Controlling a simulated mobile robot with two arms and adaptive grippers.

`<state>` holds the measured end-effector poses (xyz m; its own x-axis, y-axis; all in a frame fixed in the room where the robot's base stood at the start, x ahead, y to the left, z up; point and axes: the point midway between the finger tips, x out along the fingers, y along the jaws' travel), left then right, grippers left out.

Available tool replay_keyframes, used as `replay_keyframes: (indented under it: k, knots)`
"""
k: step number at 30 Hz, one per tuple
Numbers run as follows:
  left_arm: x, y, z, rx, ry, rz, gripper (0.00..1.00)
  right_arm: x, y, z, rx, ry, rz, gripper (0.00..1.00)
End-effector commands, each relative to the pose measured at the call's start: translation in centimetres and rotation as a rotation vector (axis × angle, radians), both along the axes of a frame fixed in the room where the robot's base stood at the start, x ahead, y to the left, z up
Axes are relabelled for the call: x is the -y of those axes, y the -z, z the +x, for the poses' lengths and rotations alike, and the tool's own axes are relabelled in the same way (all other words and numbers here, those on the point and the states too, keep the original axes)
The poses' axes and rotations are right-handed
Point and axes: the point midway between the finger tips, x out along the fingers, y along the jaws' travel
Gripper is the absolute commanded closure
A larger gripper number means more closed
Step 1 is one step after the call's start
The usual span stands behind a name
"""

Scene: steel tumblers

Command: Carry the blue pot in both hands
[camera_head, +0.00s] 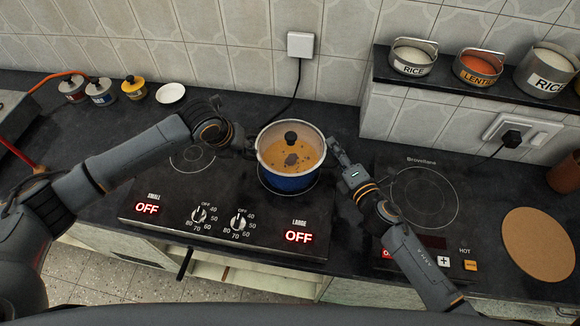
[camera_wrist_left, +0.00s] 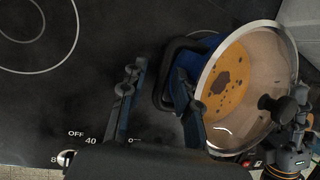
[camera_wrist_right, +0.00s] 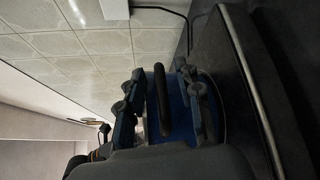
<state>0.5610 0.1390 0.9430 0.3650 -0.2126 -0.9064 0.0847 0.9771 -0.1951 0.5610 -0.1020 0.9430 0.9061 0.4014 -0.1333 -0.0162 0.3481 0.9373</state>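The blue pot (camera_head: 289,182) stands upright on the right-hand ring of the left hob. Its glass lid with a black knob (camera_head: 290,138) is on, and orange contents show through it. My left gripper (camera_head: 249,144) is at the pot's left side. In the left wrist view its fingers (camera_wrist_left: 157,88) are apart, with the black side handle (camera_wrist_left: 165,78) between them. My right gripper (camera_head: 334,148) is at the pot's right side. In the right wrist view its fingers (camera_wrist_right: 162,95) are apart on either side of the other black handle (camera_wrist_right: 163,98). Contact with either handle is unclear.
The left hob (camera_head: 170,204) reads OFF on both displays. A second hob (camera_head: 424,202) with a bare ring lies to the right, and a round cork mat (camera_head: 540,247) beyond it. A shelf (camera_head: 470,95) with labelled tins is at the back right. Small jars (camera_head: 101,92) stand back left.

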Motion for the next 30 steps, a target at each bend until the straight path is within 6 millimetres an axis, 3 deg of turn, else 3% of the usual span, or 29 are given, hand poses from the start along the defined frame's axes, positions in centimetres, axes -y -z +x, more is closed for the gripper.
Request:
replay_keyframes:
  k: [5, 18, 25, 30]
  knots:
    - [-0.4, -1.9, -0.6, 0.006, 0.002, 0.0, 0.68, 0.0, -0.1, 0.0, 0.0, 0.0, 0.001, 0.65]
    - [-2.3, -9.5, -3.7, 0.004, -0.001, 0.0, 0.68, 0.0, 0.0, 0.0, 0.0, 0.0, 0.001, 0.65]
    - [-2.6, -10.8, -4.4, 0.001, 0.0, 0.0, 0.68, 0.1, 0.0, -0.4, -0.001, -0.001, 0.001, 0.65]
    - [-2.6, -10.9, -4.4, 0.001, 0.0, 0.0, 0.68, 1.1, -0.3, -2.7, -0.003, -0.001, 0.0, 0.65]
